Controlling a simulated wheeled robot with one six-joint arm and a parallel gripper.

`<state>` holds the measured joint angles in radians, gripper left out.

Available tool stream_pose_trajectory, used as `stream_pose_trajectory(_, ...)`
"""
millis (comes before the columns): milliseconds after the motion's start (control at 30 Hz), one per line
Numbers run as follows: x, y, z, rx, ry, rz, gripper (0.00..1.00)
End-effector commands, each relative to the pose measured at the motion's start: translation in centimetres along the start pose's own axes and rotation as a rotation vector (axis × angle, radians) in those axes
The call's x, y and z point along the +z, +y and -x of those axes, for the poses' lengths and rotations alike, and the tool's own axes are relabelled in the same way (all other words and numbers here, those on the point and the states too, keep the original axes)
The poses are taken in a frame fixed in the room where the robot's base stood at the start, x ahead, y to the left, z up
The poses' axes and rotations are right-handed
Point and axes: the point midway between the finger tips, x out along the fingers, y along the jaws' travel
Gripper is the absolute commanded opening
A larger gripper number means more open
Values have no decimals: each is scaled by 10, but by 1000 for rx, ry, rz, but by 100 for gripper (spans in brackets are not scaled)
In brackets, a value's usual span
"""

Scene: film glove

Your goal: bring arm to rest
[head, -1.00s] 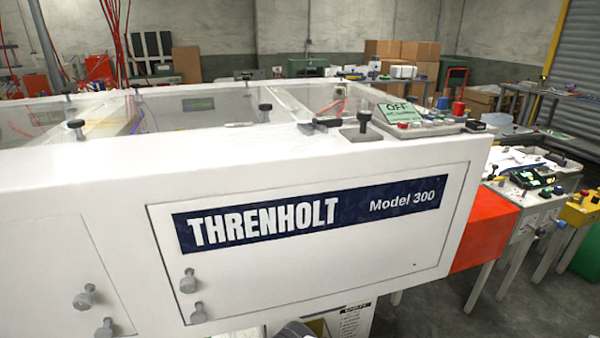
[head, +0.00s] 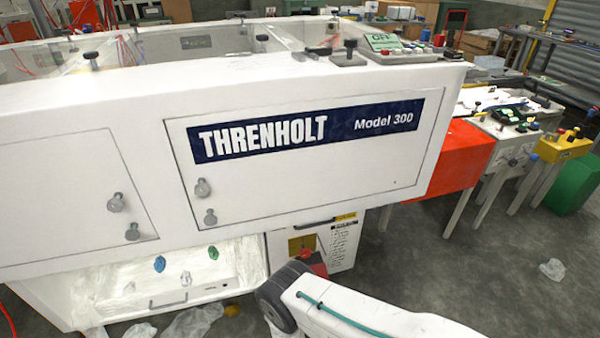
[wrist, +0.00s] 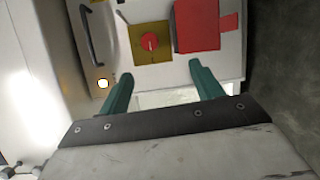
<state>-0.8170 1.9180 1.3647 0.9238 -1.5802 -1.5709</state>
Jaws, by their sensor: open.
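My gripper (wrist: 158,92) shows in the wrist view with its two green fingers spread apart and nothing between them. Beyond the fingers is a pale panel with a red knob on a yellow plate (wrist: 137,54), a red box (wrist: 197,25) and a dark handle (wrist: 90,35). In the head view my white arm enters at the bottom right and reaches toward the lower front of the white THRENHOLT machine (head: 300,200). The gripper's fingers are hidden there behind the arm's dark joint.
An orange-red block (head: 455,160) adjoins the machine's right end, with tables and a yellow box (head: 562,147) beyond. Crumpled clear film (head: 192,322) lies below the machine's open lower bay. The grey floor (head: 490,270) at right is mostly clear, with a small film scrap.

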Motion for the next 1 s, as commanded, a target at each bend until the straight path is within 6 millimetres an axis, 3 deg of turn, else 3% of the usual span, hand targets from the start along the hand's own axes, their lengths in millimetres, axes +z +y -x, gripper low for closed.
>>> stream_pose_trajectory(233, -2, -36, 8, -172, 24, -104, 65)
stream_pose_trajectory(400, 4, -70, 26, -361, 28, -179, 65)
stream_pose_trajectory(600, -9, -83, 41, -617, 6, -306, 65)
stream_pose_trajectory(767, -31, -59, 48, -867, -60, -448, 65)
stream_pose_trajectory(867, -44, -26, 49, -1017, -118, -532, 65)
stream_pose_trajectory(1000, -52, 34, 51, -1199, -213, -628, 65)
